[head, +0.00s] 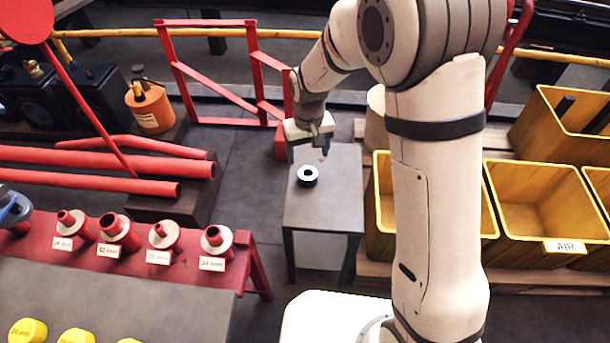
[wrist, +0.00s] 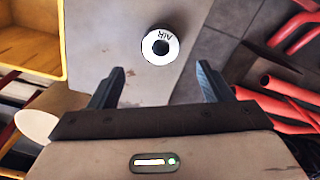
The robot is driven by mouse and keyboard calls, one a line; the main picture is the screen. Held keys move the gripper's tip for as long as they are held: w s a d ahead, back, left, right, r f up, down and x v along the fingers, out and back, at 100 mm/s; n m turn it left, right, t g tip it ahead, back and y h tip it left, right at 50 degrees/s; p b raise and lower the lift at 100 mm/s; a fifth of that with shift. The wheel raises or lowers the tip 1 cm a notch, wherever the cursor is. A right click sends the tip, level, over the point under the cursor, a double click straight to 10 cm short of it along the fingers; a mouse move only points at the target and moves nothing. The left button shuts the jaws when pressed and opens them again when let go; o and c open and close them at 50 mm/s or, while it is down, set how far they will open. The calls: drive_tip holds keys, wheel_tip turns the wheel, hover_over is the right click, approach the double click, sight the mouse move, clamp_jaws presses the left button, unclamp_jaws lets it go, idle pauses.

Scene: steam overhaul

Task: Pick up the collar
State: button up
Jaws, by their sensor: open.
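The collar (head: 308,175) is a short white ring with a dark centre hole, lying flat on a small grey table (head: 325,208). In the wrist view the collar (wrist: 160,46) shows a black "AIR" marking on its white face. My gripper (head: 308,155) is above the table, just behind the collar in the head view. In the wrist view my gripper (wrist: 160,80) has its two dark fingers wide apart with nothing between them. The collar lies beyond the fingertips, roughly centred between them, and is not touched.
A red bench (head: 247,240) on the left holds several red flanged pieces with size labels. Red pipes (head: 90,183), an orange can (head: 150,107) and a red frame (head: 215,122) stand behind. The small tabletop is otherwise clear.

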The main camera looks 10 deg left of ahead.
sight(308, 170)
drive_tip(key=f+b, duration=0.2)
drive_tip(key=f, duration=0.5)
drive_tip(key=shift+s+f+b, duration=0.15)
drive_tip(key=shift+s+b, duration=0.05)
drive_tip(key=shift+b, duration=0.2)
drive_tip(key=shift+c, duration=0.2)
drive_tip(key=c, duration=1.4)
